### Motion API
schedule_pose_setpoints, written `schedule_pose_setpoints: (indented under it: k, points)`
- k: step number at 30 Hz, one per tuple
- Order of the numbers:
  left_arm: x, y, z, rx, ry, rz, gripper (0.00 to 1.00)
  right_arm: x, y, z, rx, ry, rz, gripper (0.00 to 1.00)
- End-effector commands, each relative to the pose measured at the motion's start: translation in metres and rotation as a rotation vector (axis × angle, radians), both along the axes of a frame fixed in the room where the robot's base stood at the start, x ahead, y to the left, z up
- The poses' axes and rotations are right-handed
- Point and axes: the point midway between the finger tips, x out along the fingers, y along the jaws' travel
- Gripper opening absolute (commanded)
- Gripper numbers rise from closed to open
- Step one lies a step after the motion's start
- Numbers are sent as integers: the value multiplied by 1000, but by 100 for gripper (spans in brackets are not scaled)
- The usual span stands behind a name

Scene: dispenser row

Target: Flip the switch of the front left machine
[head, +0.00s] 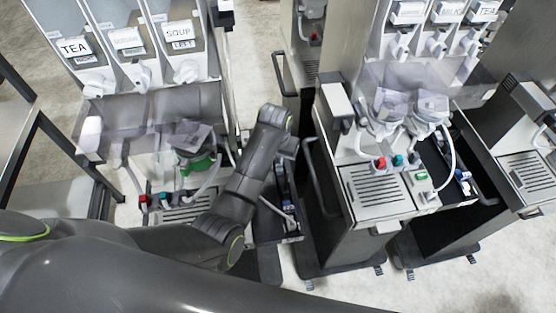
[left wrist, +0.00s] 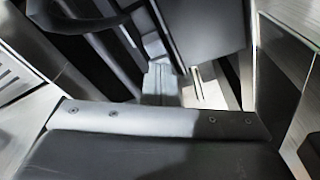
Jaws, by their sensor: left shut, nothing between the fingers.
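The front left machine (head: 178,112) has TEA and SOUP labels and stands at the left in the head view. A red knob (head: 143,201) and a teal knob (head: 165,201) show at its front, left of its drip tray (head: 185,213). My left forearm crosses the right part of its front, and I cannot make out its switch there. My left wrist hangs past the machine's right edge, above the gap; its fingers are hard to make out in the head view. In the left wrist view my left gripper (left wrist: 180,86) is shut and empty. My right gripper is not in view.
A second machine (head: 375,205) stands to the right, with red and teal knobs and a green button (head: 421,177). Between the machines is a narrow gap with a dark open drawer (head: 268,225). Another machine stands at far right. A slatted tray (left wrist: 12,82) shows in the wrist view.

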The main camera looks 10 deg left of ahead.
Motion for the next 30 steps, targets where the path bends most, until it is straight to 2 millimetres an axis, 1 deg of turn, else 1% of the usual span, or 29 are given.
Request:
schedule_pose_setpoints:
  k: [6, 10, 19, 21, 30]
  points:
    - [0, 0, -4, 0, 1, 0, 0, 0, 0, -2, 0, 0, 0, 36]
    - [0, 0, -1, 0, 0, 0, 0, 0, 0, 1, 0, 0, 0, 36]
    - [0, 0, 24, 0, 0, 0, 0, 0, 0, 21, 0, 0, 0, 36]
    - [1, 0, 26, 0, -2, 0, 0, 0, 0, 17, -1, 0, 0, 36]
    - [1, 0, 51, 0, -2, 0, 0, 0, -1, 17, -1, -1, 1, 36]
